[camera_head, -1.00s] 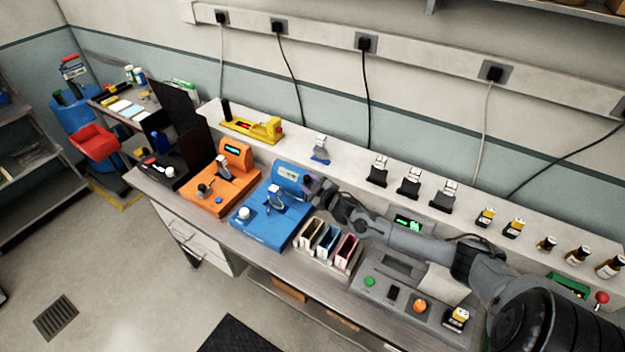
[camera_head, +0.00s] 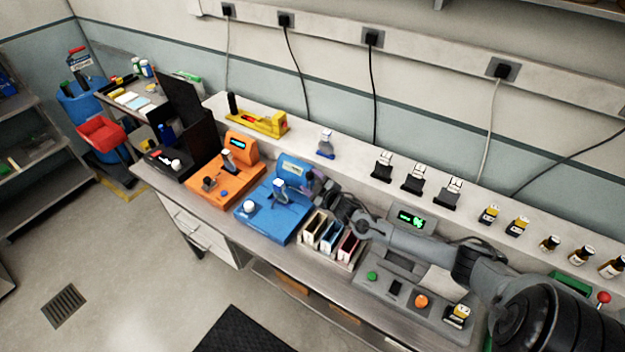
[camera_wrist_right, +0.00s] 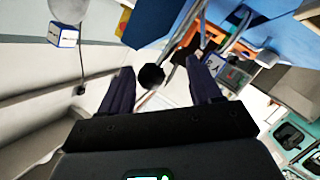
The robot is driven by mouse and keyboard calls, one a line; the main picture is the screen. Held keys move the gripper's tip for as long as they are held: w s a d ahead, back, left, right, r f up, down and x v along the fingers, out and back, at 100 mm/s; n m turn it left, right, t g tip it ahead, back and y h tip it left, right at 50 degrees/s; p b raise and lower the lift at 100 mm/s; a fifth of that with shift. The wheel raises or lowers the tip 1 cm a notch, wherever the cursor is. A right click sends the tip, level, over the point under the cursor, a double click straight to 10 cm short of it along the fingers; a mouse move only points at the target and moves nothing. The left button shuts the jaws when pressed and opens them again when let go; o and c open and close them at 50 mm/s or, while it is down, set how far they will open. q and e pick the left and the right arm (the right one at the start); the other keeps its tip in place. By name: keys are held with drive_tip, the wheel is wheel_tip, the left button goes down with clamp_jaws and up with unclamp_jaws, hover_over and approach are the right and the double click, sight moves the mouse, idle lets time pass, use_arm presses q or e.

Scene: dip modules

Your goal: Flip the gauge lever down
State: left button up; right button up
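The blue gauge unit (camera_head: 266,221) stands on the bench, with a rounded display housing (camera_head: 294,168), a white ball knob (camera_head: 249,207) and a small upright module (camera_head: 280,187). My right gripper (camera_head: 312,184) is at the right side of this unit, by the housing; its fingertips are hard to make out there. In the right wrist view its two dark fingers (camera_wrist_right: 161,86) are spread apart. A black ball knob (camera_wrist_right: 151,76) shows between them, near a thin grey rod. I cannot tell whether it touches a finger. My left gripper is out of view.
An orange unit (camera_head: 222,191) stands left of the blue one. A rack with coloured slots (camera_head: 331,238) and a grey control panel (camera_head: 408,298) lie to the right, below my right arm. Several modules and bottles line the back ledge (camera_head: 350,168).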

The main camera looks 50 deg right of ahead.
drive_tip(key=shift+d+r, duration=0.1)
drive_tip(key=shift+r, duration=0.2)
drive_tip(key=v, duration=1)
drive_tip(key=shift+s+p, duration=0.35)
